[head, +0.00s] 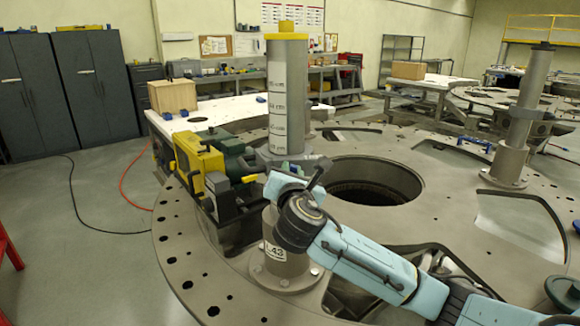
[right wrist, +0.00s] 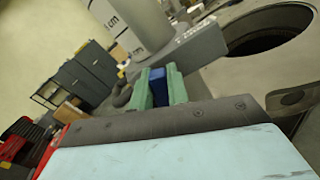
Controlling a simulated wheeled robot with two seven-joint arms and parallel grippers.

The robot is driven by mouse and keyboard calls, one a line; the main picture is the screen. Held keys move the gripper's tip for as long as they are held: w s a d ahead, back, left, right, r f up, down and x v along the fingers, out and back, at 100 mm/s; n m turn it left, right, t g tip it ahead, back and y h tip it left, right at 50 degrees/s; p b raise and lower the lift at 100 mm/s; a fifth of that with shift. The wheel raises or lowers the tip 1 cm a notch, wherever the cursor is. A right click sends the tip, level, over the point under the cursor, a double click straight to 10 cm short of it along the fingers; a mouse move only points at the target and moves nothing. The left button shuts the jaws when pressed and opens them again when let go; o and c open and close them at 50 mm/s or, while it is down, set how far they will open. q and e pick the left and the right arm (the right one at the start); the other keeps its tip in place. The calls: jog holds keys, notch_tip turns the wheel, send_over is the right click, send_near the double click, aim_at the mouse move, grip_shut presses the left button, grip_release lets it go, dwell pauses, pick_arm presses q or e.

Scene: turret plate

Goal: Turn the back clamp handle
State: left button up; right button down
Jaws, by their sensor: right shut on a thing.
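My right arm reaches in from the lower right of the head view. Its gripper (head: 272,184) is beside the base of the tall marked post (head: 288,95), next to the clamp's grey bar. In the right wrist view, the green fingers of the right gripper (right wrist: 158,88) are shut on a blue piece, which looks like the back clamp handle (right wrist: 176,84). The fingers hide most of it. The grey clamp bar (right wrist: 190,50) lies just beyond the fingers, against the post. A dark lever (head: 319,172) sticks up beside my wrist. My left gripper is not in view.
A yellow and green machine (head: 200,160) stands on the plate just left of the gripper. The large turret plate (head: 455,215) has a round central hole (head: 370,182) and other openings. A second post (head: 527,110) stands at the right.

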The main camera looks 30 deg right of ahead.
jog(key=m, duration=0.2)
jog(key=shift+s+d+f+m+p, duration=0.1)
jog(key=shift+d+m+p, duration=0.05)
jog(key=shift+m+p, duration=0.25)
jog(key=m, duration=0.3)
jog(key=shift+d+f+m, duration=0.15)
jog(key=shift+f+m, duration=0.05)
jog(key=shift+m, duration=0.1)
jog(key=m, duration=0.3)
jog(key=shift+s+d+f+m+p, duration=0.1)
jog(key=shift+f+m+p, duration=0.15)
jog(key=shift+m+p, duration=0.05)
jog(key=shift+f+m, duration=0.2)
jog(key=shift+m, duration=1.4)
jog(key=c, duration=1.4)
grip_release()
jog(key=shift+o, duration=0.2)
